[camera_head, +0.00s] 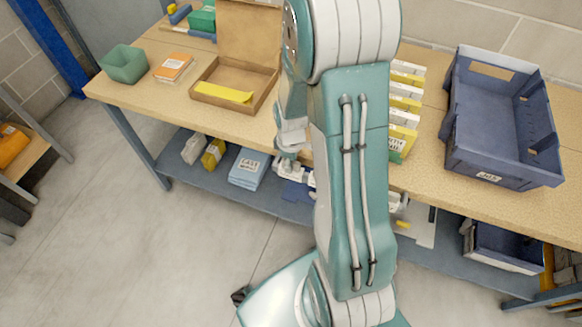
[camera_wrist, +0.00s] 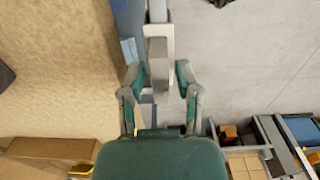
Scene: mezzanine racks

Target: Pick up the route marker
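Nothing in view is legibly labelled as the route marker, so I cannot tell which thing it is. A flat yellow piece (camera_head: 224,92) lies in an open cardboard box (camera_head: 249,106) on the workbench. A bit of yellow (camera_wrist: 82,168) and the box's edge (camera_wrist: 45,147) show at the lower left of the wrist view. My gripper (camera_wrist: 160,68) is open, fingers spread, over the bench's front edge and apart from the box. A grey shape (camera_wrist: 159,52) shows between and beyond the fingers; I cannot tell what it is. In the head view, my arm hides most of my gripper.
On the workbench (camera_head: 130,88) are a green bin (camera_head: 124,64), an orange-topped stack (camera_head: 173,68), several yellow-and-white packs (camera_head: 405,100) and a dark blue crate (camera_head: 505,165). The lower shelf (camera_head: 172,163) holds a blue pack (camera_head: 249,168). The floor (camera_head: 120,240) in front is clear.

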